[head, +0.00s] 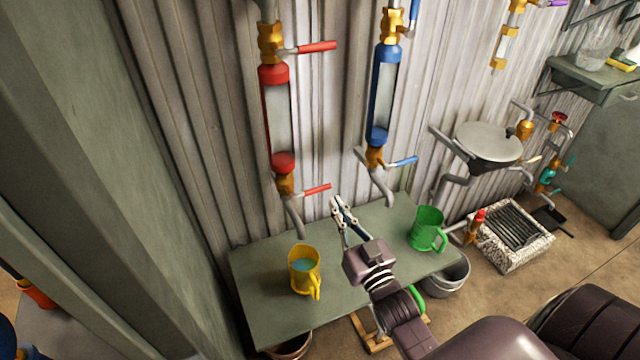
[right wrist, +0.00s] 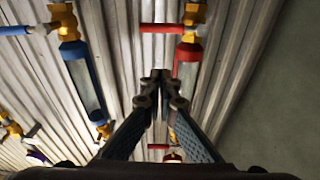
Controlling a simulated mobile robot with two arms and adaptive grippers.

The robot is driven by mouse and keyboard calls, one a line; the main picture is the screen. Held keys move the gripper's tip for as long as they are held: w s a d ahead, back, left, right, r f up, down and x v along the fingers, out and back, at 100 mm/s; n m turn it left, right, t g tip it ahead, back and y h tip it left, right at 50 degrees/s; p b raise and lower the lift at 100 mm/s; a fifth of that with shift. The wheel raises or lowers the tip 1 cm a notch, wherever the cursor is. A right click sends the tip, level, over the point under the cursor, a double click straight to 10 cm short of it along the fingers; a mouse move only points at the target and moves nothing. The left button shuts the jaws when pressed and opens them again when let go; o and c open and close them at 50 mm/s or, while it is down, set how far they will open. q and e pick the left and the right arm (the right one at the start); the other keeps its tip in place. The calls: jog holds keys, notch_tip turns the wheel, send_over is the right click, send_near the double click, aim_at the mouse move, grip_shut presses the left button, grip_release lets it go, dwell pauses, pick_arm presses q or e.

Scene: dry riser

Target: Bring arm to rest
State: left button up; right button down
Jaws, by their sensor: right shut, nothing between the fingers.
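My right arm reaches in from the lower right of the head view. Its gripper (head: 341,209) is shut and empty, above the green table (head: 262,313), between the yellow mug and the green mug. In the right wrist view the two fingers (right wrist: 160,78) meet at their tips, with the corrugated wall behind them. The yellow mug (head: 303,270) stands upright on the table, left of the gripper, with bluish liquid inside. The green mug (head: 427,229) stands upright to the right. My left gripper is not in view.
A red sight tube (head: 279,120) and a blue sight tube (head: 382,95) with lever valves hang on the wall above the table; both show in the right wrist view. A round basin (head: 488,141), a stone-edged drain (head: 512,237) and a metal bucket (head: 447,275) are to the right.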

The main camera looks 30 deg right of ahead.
jog(key=s+a+f+g, duration=0.3)
jog(key=f+g, duration=0.2)
jog(key=f, duration=0.1)
jog(key=s+a+f+n+g, duration=0.1)
jog(key=s+a+f+g, duration=0.1)
jog(key=s+g, duration=0.35)
jog(key=s+a+f+n+g+y, duration=0.1)
jog(key=s+a+f+g, duration=0.15)
jog(key=s, duration=0.65)
jog(key=s+a+f+n+g, duration=0.1)
jog(key=s+a+f+g, duration=0.15)
jog(key=s, duration=0.55)
notch_tip(320, 180, down, 27)
jog(key=s+g, duration=0.2)
jog(key=s+d+f, duration=0.2)
jog(key=s+f, duration=0.5)
jog(key=s, duration=0.1)
jog(key=s+d+f+g, duration=0.1)
jog(key=s+f, duration=0.7)
jog(key=shift+s+d+f, duration=0.2)
jog(key=shift+s+d, duration=0.15)
jog(key=shift+d, duration=0.05)
